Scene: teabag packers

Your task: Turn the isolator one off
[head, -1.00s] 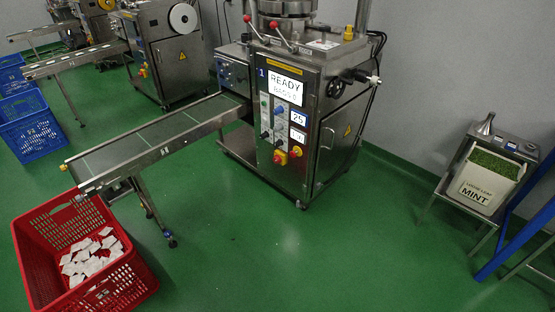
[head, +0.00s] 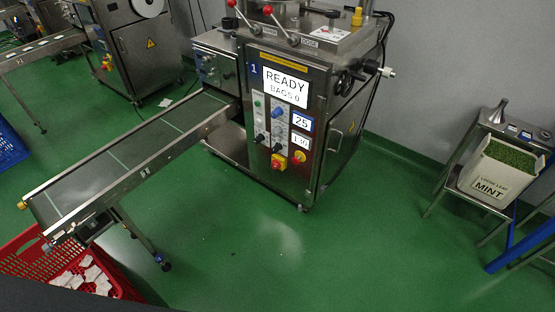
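The steel machine marked 1 (head: 290,110) stands in the middle of the head view. Its front panel has a screen reading READY, BAGS 0 (head: 285,87). Low on the panel are two red-and-yellow controls side by side. The frames are too small to read a label or the left control's setting. Neither of my grippers is in view.
A conveyor (head: 130,150) runs from the machine to the lower left, above a red crate (head: 25,258) of white bags. A box marked MINT (head: 485,175) sits on a steel stand at right. The green floor (head: 240,250) in front of the machine is clear.

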